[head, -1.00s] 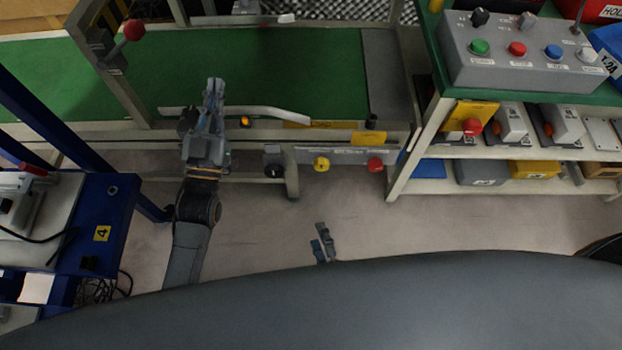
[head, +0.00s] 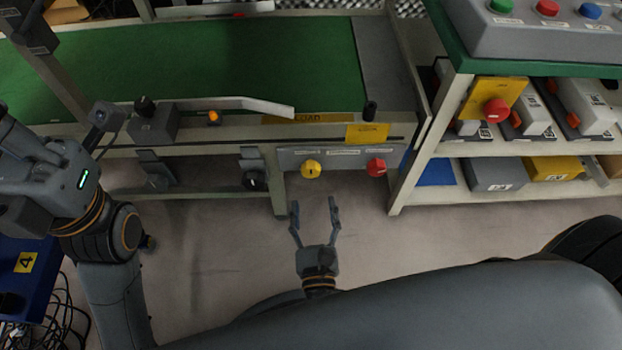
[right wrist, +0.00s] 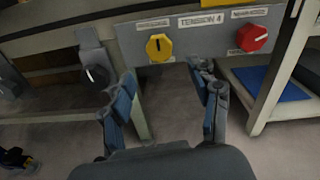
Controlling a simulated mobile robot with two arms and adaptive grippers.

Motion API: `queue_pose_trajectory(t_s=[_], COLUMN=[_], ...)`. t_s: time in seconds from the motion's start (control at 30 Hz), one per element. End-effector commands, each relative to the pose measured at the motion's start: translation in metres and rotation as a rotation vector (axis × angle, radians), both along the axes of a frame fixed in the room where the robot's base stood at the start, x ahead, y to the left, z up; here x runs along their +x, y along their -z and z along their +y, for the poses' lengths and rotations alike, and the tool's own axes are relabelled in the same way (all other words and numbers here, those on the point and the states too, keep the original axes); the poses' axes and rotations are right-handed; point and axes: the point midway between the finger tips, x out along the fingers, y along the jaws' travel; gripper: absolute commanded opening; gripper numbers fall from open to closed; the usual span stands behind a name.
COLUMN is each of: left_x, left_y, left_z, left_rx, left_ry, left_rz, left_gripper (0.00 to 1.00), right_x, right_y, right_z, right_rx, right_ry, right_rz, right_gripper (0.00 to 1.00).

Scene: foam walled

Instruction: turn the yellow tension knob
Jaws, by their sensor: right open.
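The yellow tension knob (head: 311,168) is on the grey panel (head: 340,155) at the conveyor's front edge, left of a red knob (head: 376,167). The right wrist view shows the yellow knob (right wrist: 159,48) under the labels, near top centre. My right gripper (head: 314,204) is open and empty. Its fingers point toward the panel, with the knob beyond the fingertips and apart from them. In the right wrist view the open fingers (right wrist: 164,76) straddle the line to the knob, which is above them. My left gripper (head: 22,150) is at the left edge, partly cut off; its jaws are unclear.
A black knob (head: 255,181) is left of the panel. A conveyor with a green belt (head: 230,65) lies behind. A shelf (head: 440,195) with several boxes stands at right. A blue bin or cart (head: 30,275) and cables are at lower left. The floor before the panel is clear.

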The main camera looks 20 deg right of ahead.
Motion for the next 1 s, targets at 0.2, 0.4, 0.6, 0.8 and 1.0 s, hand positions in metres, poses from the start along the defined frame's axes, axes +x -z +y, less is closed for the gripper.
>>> queue_pose_trajectory(t_s=[0.2,0.4,0.6,0.8,1.0], left_x=[-0.002,-0.004,-0.003,-0.004,-0.004], left_y=[-0.003,-0.006,-0.007,-0.008,-0.008], left_z=[-0.001,-0.001,-0.002,-0.002,-0.001], left_rx=[0.002,0.003,0.006,0.004,0.003], left_ry=[-0.002,-0.003,-0.003,-0.003,-0.002], left_rz=[-0.031,-0.048,-0.045,-0.048,-0.051], left_gripper=[0.0,0.0,0.0,0.0,0.0], right_x=[0.045,0.07,0.078,0.078,0.078], right_y=[0.002,0.001,0.001,0.001,0.001], right_z=[-0.012,-0.018,-0.02,-0.02,-0.02], right_rx=[0.0,-0.001,-0.002,-0.003,-0.003], right_ry=[0.002,0.0,0.0,-0.001,-0.001], right_rz=[-0.002,-0.001,0.001,0.001,0.002], right_gripper=[0.62,0.62,0.62,0.62,0.25])
